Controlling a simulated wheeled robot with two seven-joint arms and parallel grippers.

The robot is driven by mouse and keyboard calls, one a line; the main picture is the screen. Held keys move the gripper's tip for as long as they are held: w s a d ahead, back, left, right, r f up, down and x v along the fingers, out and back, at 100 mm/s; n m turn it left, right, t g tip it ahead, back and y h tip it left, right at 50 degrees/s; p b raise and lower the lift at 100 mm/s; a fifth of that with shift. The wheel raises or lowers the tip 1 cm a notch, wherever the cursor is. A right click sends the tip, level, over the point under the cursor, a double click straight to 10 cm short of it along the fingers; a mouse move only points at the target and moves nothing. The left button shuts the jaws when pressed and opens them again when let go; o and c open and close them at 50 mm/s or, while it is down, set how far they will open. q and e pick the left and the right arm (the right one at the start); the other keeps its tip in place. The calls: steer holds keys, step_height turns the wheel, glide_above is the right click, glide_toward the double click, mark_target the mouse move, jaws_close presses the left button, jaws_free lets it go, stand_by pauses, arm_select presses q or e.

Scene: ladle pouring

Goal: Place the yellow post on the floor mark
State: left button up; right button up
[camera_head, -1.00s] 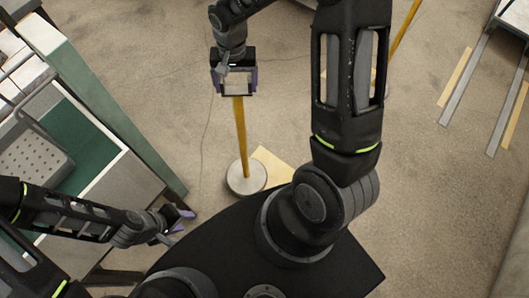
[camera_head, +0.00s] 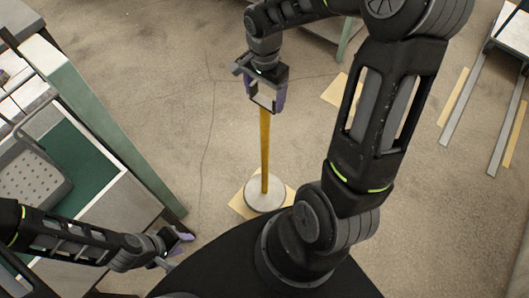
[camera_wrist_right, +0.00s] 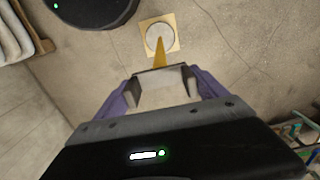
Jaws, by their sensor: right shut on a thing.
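The yellow post (camera_head: 265,140) stands upright on a round pale base (camera_head: 265,194). The floor mark (camera_head: 238,205) is a tan square, mostly covered by the base in the head view. In the right wrist view, the base (camera_wrist_right: 160,36) appears over the middle of the mark (camera_wrist_right: 144,22); I cannot tell whether it touches the floor. My right gripper (camera_head: 265,98) is shut on the post's top from above; its purple fingers also show in the wrist view (camera_wrist_right: 165,88). My left gripper (camera_head: 180,243) is away at lower left, empty; its opening is unclear.
A green-edged counter (camera_head: 110,125) with a grey perforated basket (camera_head: 30,175) is on the left. Another tan patch (camera_head: 338,90) lies behind my right arm. Grey and tan strips (camera_head: 468,110) lie on the floor at right. Floor left of the post is clear.

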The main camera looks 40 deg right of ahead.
mark_target(265, 116)
steer(key=shift+w+f+p, duration=0.1)
steer(key=shift+f+p, duration=0.2)
steer(key=shift+f, duration=2.6)
steer(key=shift+f, duration=2)
steer(key=o, duration=2)
steer(key=shift+f, duration=0.1)
step_height(265, 116, up, 12)
steer(key=shift+r, duration=0.15)
steer(key=shift+a, duration=0.1)
